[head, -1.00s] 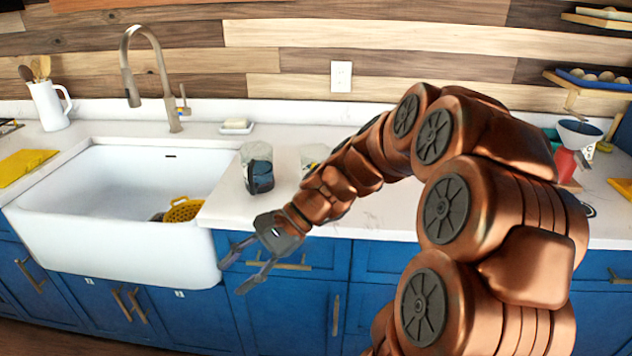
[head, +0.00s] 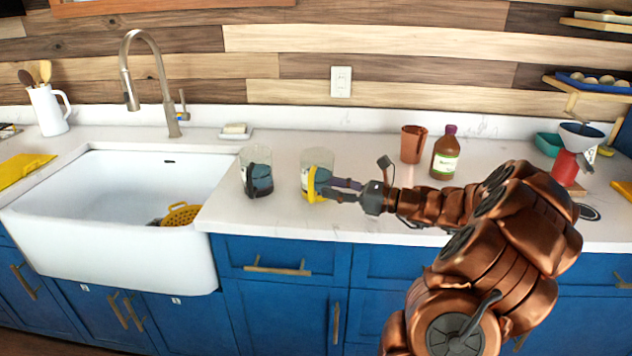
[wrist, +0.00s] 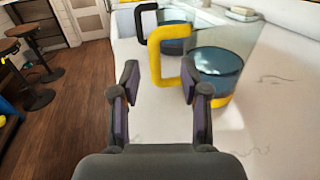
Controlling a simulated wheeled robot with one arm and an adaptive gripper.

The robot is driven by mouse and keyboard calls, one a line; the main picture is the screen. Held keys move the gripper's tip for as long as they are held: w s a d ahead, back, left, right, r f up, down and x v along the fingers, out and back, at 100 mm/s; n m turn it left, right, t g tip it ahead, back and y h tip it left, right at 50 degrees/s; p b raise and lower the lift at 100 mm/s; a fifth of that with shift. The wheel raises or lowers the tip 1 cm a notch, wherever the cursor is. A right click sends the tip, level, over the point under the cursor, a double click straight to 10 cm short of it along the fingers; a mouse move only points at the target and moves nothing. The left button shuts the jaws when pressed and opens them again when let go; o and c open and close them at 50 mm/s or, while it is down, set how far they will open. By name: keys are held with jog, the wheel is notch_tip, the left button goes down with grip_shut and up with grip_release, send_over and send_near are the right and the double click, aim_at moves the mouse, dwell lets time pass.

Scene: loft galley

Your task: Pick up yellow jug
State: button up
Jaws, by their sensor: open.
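The yellow jug (head: 318,170) is a clear glass jug with a yellow handle and yellow base, upright on the white counter. In the wrist view the yellow jug (wrist: 225,72) stands just ahead, with dark blue liquid or tint low inside. My gripper (head: 338,189) is open beside it. In the wrist view the jug's yellow handle lies between and beyond the fingertips of my gripper (wrist: 158,82). Whether a finger touches the handle I cannot tell. A similar jug with a black handle (head: 257,172) stands to its left, and behind it in the wrist view.
The white sink (head: 120,240) with a yellow colander (head: 181,214) is at left. A copper cup (head: 413,143) and a brown bottle (head: 445,154) stand behind my arm. A soap dish (head: 235,133) is near the wall. The counter's front edge is close to my gripper.

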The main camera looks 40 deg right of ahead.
aim_at(311, 200)
jog(key=shift+a+p+x, duration=0.25)
jog(key=shift+p+x, duration=0.25)
jog(key=shift+x, duration=2.6)
jog(key=shift+s+f, duration=0.15)
jog(key=shift+f, duration=0.05)
grip_shut()
